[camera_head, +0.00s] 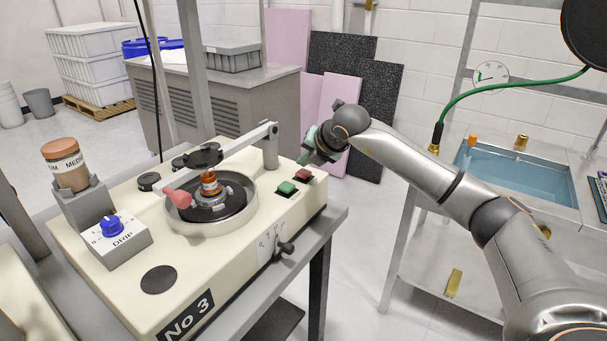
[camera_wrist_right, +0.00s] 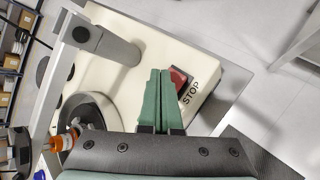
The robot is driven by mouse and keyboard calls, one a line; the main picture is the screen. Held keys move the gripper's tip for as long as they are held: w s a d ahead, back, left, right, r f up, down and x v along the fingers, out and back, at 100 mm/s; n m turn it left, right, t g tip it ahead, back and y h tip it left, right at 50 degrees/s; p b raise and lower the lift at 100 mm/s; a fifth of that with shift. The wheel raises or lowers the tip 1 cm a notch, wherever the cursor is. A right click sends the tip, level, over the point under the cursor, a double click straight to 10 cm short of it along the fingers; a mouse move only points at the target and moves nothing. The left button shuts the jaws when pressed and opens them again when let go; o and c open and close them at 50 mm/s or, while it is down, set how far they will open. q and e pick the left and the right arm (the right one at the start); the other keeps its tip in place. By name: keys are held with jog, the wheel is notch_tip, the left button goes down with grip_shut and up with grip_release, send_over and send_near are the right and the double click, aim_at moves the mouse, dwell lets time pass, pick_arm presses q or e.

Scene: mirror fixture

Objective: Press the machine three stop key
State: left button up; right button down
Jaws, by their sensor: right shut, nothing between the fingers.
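The cream machine marked No 3 (camera_head: 130,285) stands at the left in the head view. Its red key (camera_head: 303,175) is at the right end of the top, beside a green key (camera_head: 287,188). In the right wrist view the red key (camera_wrist_right: 181,77) has the word STOP printed next to it. My right gripper (camera_head: 304,158) is shut and empty, close behind the red key. In the right wrist view its green fingers (camera_wrist_right: 160,73) point at the panel just left of the key and partly hide its edge. I cannot tell whether they touch. My left gripper is not in view.
A metal lever arm (camera_head: 245,143) on a post (camera_head: 270,150) reaches over the machine's round plate (camera_head: 250,200), near my right gripper. A DRIP box (camera_head: 125,245) with a blue knob sits at the front left. A blue sink (camera_head: 515,180) is at the right.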

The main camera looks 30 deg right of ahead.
dwell(1.0)
dwell(0.8)
jog(key=shift+f+b, duration=0.45)
jog(key=shift+b, duration=0.05)
jog(key=shift+f+b, duration=0.45)
jog(key=shift+f, duration=0.05)
dwell(0.5)
jog(key=shift+r, duration=0.1)
jog(key=shift+r+p, duration=0.55)
jog(key=shift+r, duration=0.25)
jog(key=shift+r, duration=0.1)
